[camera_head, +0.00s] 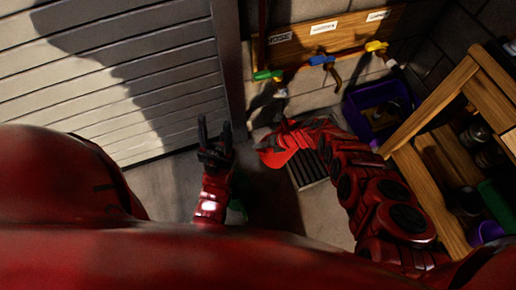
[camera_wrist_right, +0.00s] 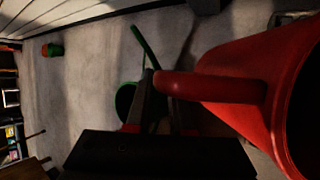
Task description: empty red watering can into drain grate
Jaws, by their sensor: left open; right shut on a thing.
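The red watering can (camera_head: 273,153) is over the near left edge of the dark slatted drain grate (camera_head: 309,171) in the head view. My right arm hides part of both. In the right wrist view the can's red body (camera_wrist_right: 248,60) fills the right side, with a dark opening at the edge. My right gripper (camera_wrist_right: 166,104) is shut on the can's handle (camera_wrist_right: 215,87). I cannot tell how far the can is tilted, and no water is visible. My left gripper (camera_head: 214,132) is open and empty, left of the can, with its fingers apart.
A green can-like object (camera_wrist_right: 125,98) stands on the floor; part of something green shows beside my left arm (camera_head: 238,208). A purple bin (camera_head: 376,108) and wooden shelf (camera_head: 438,165) stand at right. Hose fittings (camera_head: 322,61) hang at the back. A slatted door (camera_head: 110,75) is at left.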

